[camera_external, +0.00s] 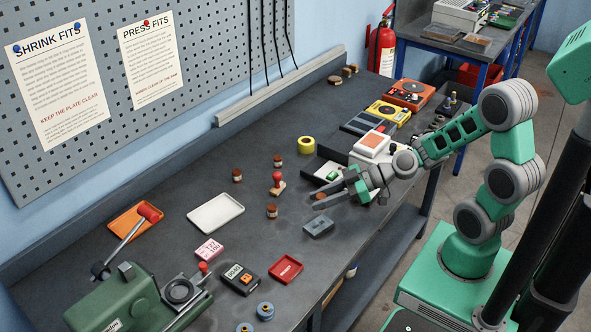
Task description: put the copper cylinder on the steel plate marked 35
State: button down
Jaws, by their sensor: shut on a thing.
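My gripper (310,198) is at the middle of the dark bench, its two grey fingers pointing left. A small copper-coloured piece (319,196) shows between the fingers and looks like the copper cylinder; the fingers are shut on it. Much of it is hidden, and its height above the bench is hard to tell. A grey metal block (318,227) lies on the bench just in front of the fingers. I cannot read a 35 on it or on any plate, so I cannot tell which thing is the steel plate.
Small brown jars (272,210) and a red-knobbed stamp (278,183) stand left of my gripper. A white tray (216,213), an orange tray (136,221) and a red tray (286,269) lie farther left and nearer. A green press (118,305) fills the near left corner.

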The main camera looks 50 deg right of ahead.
aim_at(318, 225)
jog(key=shift+w+d, duration=0.2)
jog(key=shift+w, duration=0.2)
notch_tip(318, 225, down, 7)
jog(key=shift+s+a+f, duration=0.1)
jog(key=shift+f, duration=0.1)
jog(key=shift+f+b, duration=0.15)
jog(key=shift+b, duration=0.2)
jog(key=shift+f, duration=0.1)
jog(key=c, duration=1.1)
grip_release()
jog(key=shift+c, duration=0.2)
